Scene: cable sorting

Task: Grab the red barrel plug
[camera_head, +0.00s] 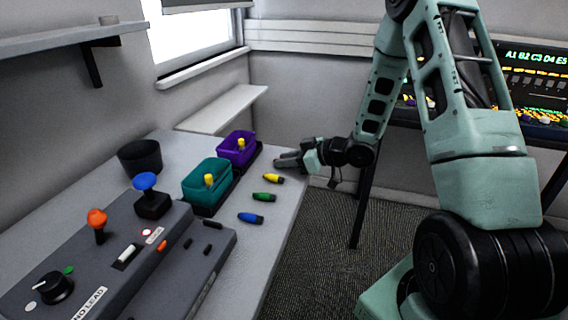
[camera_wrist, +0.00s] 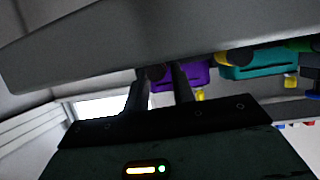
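No red barrel plug shows clearly in either view. My gripper (camera_head: 288,162) is low over the right edge of the grey table, past the yellow plug. In the wrist view the two dark fingers of my gripper (camera_wrist: 161,82) stand apart. A small dark shape (camera_wrist: 155,72) sits between their tips. No red shows on it, and I cannot tell whether the fingers touch it. A yellow plug (camera_head: 273,178), a green plug (camera_head: 264,197) and a blue plug (camera_head: 251,218) lie in a row on the table, each with a dark end.
A purple bin (camera_head: 237,150) and a teal bin (camera_head: 207,184) stand left of the plugs. A control box (camera_head: 100,262) with joysticks fills the front left. Bare table (camera_head: 262,240) lies near the blue plug.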

